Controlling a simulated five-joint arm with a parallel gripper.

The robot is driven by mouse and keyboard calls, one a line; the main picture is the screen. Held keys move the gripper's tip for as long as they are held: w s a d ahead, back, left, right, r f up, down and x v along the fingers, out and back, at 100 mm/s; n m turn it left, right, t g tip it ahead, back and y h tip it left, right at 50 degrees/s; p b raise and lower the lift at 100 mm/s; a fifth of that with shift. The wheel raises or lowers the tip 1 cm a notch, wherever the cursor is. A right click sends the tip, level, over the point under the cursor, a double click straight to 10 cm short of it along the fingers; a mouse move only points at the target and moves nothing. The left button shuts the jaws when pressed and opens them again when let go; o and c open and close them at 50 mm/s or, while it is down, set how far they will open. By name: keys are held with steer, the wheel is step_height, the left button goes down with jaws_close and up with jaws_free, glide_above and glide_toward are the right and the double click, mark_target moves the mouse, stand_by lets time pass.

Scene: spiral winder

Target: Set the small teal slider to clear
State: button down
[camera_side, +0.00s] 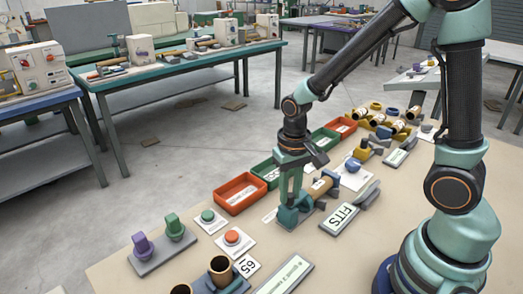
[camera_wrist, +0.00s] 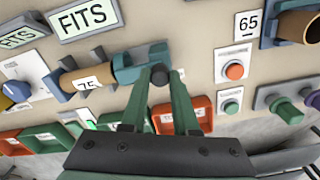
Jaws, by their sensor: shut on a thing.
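The small teal slider (camera_wrist: 140,62) is a teal block at the right end of a stand holding a brown tube (camera_wrist: 92,76) marked 75. In the side view the teal block (camera_side: 288,214) sits low at the front of that stand, partly hidden by my gripper. My gripper (camera_wrist: 159,80) is shut on the slider, with its fingers either side of a dark rounded knob. In the side view my gripper (camera_side: 289,200) points down onto the block. No "clear" marking is readable.
A FITS sign (camera_side: 346,217) stands beside the tube stand. An orange button (camera_side: 232,237), a green button (camera_side: 207,215) and purple (camera_side: 142,244) and green knobs are nearer the camera. A 65 sign (camera_wrist: 247,25) is at right.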

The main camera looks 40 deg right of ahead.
steer(key=c, duration=0.7)
jaws_free()
steer(key=shift+a, duration=0.2)
steer(key=shift+r, duration=0.1)
step_height(320, 180, up, 12)
steer(key=shift+s+d+r+n+t, duration=0.35)
steer(key=shift+s+r+n+t, duration=0.3)
steer(key=shift+r+t, duration=0.25)
steer(key=shift+s+d+r+n+t, duration=0.3)
steer(key=shift+s+r+n+t, duration=0.35)
steer(key=shift+t, duration=0.3)
steer(key=shift+s+d+r+n+t, duration=0.35)
steer(key=shift+s+r+n+t, duration=0.35)
steer(key=shift+t, duration=0.25)
